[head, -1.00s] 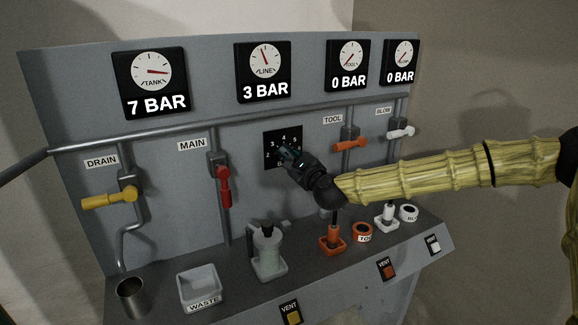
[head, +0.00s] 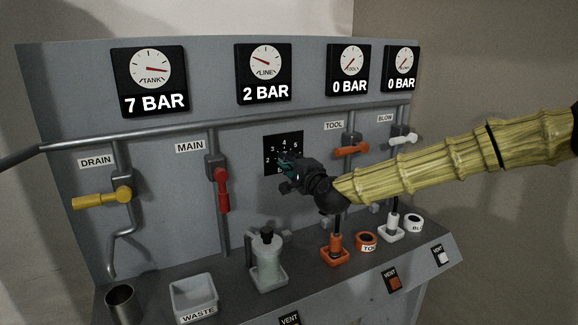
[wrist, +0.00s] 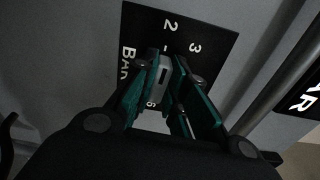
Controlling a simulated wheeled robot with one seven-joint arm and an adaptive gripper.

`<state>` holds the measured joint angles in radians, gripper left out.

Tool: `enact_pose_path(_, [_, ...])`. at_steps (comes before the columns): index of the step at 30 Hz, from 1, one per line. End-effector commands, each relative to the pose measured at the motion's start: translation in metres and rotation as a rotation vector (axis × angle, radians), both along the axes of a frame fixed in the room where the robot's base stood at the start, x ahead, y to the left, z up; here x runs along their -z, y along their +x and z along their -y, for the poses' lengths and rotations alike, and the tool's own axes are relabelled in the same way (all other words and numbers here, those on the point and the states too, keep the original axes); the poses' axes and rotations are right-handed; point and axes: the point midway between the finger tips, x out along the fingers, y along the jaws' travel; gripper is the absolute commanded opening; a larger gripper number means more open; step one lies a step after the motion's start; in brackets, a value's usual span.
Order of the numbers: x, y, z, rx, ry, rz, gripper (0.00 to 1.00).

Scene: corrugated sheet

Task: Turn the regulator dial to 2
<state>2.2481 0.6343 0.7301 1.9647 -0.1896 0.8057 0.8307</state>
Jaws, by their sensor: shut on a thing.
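The regulator's black number plate (head: 283,146) is on the panel under the LINE gauge. It also shows close up in the wrist view (wrist: 210,42). My gripper (head: 286,166) is at the plate, its fingers shut on the regulator dial (wrist: 163,75), a grey knob between the teal fingertips. In the head view my gripper hides the dial and the lower part of the plate. The dial's pointer cannot be made out. The LINE gauge (head: 264,73) reads 2 BAR.
The TANK gauge (head: 151,82) reads 7 BAR; the TOOL and BLOW gauges read 0 BAR. A red MAIN lever (head: 222,188) hangs left of my gripper, and an orange TOOL lever (head: 352,150) is right. A pipe crosses above. Cups and fittings stand on the ledge below.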

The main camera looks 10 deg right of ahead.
Motion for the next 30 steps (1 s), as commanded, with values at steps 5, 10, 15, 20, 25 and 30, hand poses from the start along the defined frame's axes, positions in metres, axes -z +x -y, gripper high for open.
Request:
enact_pose_path(5, [0.0020,-0.0006,-0.0004,-0.001,-0.050,0.016,0.00])
enact_pose_path(10, [0.0020,-0.0006,-0.0004,-0.001,-0.072,0.023,0.00])
enact_pose_path(15, [0.0023,-0.0007,-0.0004,-0.001,-0.075,0.024,0.00])
enact_pose_path(20, [0.0024,-0.0007,-0.0004,-0.002,-0.074,0.024,0.00])
enact_pose_path(25, [0.0023,-0.0007,-0.0004,-0.001,-0.074,0.024,0.34])
enact_pose_path(30, [0.0015,-0.0004,-0.0003,-0.001,-0.073,0.024,0.36])
